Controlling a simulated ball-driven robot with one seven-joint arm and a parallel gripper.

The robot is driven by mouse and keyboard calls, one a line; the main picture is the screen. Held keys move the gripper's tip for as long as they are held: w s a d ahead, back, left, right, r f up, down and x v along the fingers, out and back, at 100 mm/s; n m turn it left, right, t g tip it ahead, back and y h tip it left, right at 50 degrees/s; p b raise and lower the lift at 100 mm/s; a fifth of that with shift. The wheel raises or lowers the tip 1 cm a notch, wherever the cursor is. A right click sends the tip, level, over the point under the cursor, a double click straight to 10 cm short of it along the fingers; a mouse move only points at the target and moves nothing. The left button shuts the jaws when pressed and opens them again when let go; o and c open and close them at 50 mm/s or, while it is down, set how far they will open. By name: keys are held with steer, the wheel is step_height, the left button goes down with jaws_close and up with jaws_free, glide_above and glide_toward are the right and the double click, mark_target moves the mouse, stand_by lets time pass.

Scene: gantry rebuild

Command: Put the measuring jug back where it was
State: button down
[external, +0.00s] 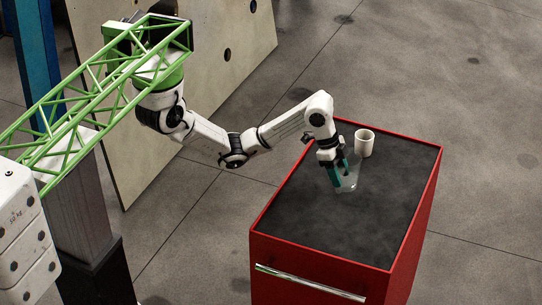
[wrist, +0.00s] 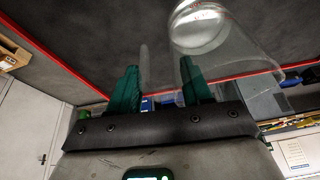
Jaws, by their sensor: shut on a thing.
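The clear measuring jug (external: 348,181) is at my gripper (external: 340,173), over the dark top of the red cabinet (external: 330,215). My gripper's teal fingers are shut on the jug. In the wrist view the see-through jug (wrist: 232,45) fills the upper right, with its round end toward the top edge. The teal fingers (wrist: 157,88) stand apart, and a thin clear strip shows between them. I cannot tell whether the jug touches the cabinet top. My fingers hide part of it in the external view.
A white cup (external: 364,143) stands upright on the cabinet top, just behind and right of the jug. The top has a raised red rim (external: 408,205). The front and right of the top are clear. A wooden panel (external: 225,50) stands behind my arm.

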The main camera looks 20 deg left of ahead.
steer(key=shift+w+d+f+p, duration=0.1)
steer(key=shift+w+f+p, duration=0.05)
steer(key=shift+f, duration=0.55)
steer(key=shift+w+d+f+p, duration=0.1)
steer(key=shift+w+f+p, duration=0.1)
steer(key=shift+f, duration=0.55)
steer(key=shift+w+d+f+p, duration=0.1)
steer(key=shift+f+p, duration=0.05)
steer(key=shift+f, duration=0.55)
steer(key=shift+f, duration=0.15)
steer(key=shift+c, duration=2.4)
jaws_free()
steer(key=v, duration=1.2)
